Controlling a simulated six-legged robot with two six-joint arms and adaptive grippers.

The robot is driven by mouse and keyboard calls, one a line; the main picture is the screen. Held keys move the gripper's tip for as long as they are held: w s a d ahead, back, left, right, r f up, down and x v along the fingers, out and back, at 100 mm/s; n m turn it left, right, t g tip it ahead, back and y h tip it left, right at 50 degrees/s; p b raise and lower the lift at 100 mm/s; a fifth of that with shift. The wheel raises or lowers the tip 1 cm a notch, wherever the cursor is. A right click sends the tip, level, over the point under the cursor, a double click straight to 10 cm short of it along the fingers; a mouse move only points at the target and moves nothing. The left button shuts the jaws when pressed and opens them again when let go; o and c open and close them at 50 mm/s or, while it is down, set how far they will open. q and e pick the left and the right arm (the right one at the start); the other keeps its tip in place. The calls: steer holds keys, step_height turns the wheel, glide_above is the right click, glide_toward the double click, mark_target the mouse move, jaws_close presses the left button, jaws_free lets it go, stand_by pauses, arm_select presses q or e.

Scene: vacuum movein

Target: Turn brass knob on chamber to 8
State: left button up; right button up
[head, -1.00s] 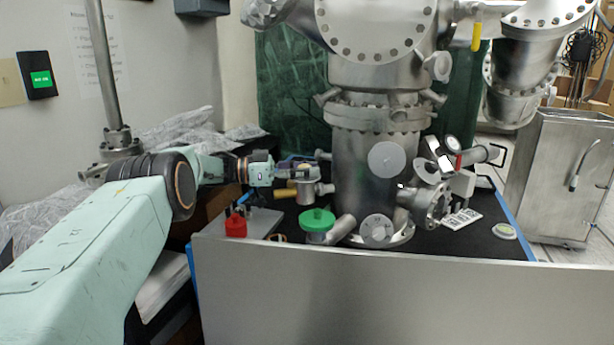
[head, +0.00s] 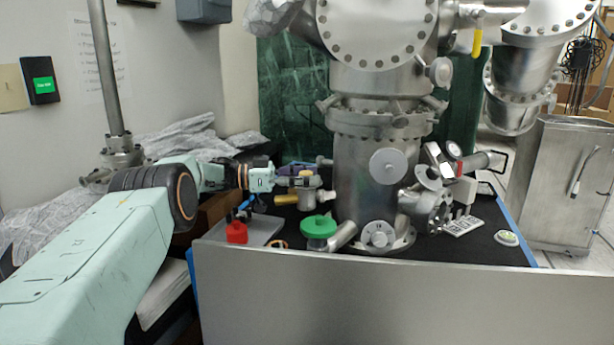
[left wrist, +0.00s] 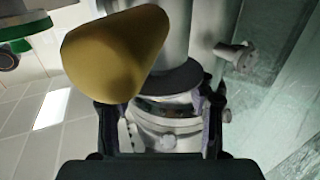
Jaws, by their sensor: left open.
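The steel chamber (head: 360,195) stands upright on the black bench. A small valve with a brass knob (head: 287,200) sits at its left side, the knob pointing left. In the left wrist view the brass knob (left wrist: 118,55) is large, at the upper left. My left gripper (head: 300,183) is beside the valve, just above the knob in the head view. In the left wrist view its dark fingers (left wrist: 160,115) are apart, with a steel fitting (left wrist: 165,130) showing between them. The knob is not between the fingertips. I cannot read any number on it. My right gripper is out of view.
A green handwheel (head: 318,226) and a red part (head: 237,232) on a grey plate (head: 262,230) are close below my left gripper. A steel panel (head: 400,295) runs along the front. Pipes and gauges crowd the chamber's right side.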

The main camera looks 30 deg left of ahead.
arm_select(q)
steer(key=v, duration=0.7)
stand_by(0.3)
steer(key=shift+s+a, duration=0.1)
steer(key=shift+a, duration=0.05)
steer(key=shift+r, duration=0.1)
